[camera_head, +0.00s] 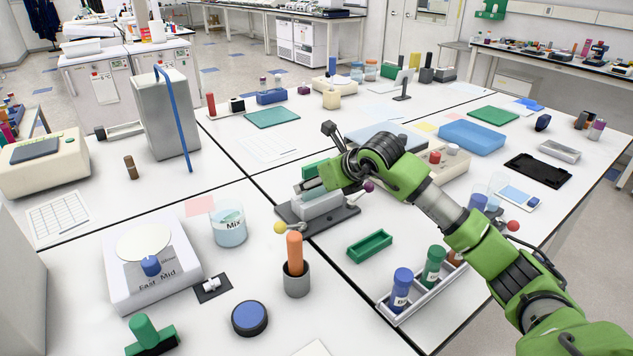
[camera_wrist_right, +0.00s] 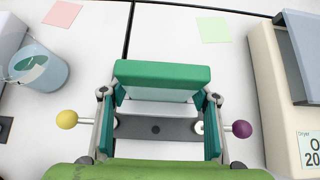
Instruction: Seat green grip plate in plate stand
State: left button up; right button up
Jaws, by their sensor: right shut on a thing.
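The green grip plate (camera_wrist_right: 162,76) is a green block with a pale lower part. It sits between the fingers of my right gripper (camera_wrist_right: 160,98), which is shut on it. The plate stand (camera_wrist_right: 155,129) is a dark grey base with a yellow knob on its left and a purple knob on its right; it lies below the plate. In the head view my right gripper (camera_head: 318,186) is over the stand (camera_head: 336,221) and partly hides the plate. I cannot tell whether the plate touches the stand. My left gripper is not in view.
A beaker marked Mix (camera_head: 229,228) stands left of the stand. An orange cylinder in a grey cup (camera_head: 296,282) and a small green tray (camera_head: 370,246) are in front. A bottle rack (camera_head: 425,294) is at front right. A dryer (camera_wrist_right: 285,100) is close on the right.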

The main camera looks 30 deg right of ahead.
jog(key=shift+f+b, duration=0.55)
jog(key=shift+f, duration=0.1)
jog(key=o, duration=1.4)
jog(key=shift+s, duration=0.1)
jog(key=v, duration=1.2)
jog(key=shift+r, duration=0.1)
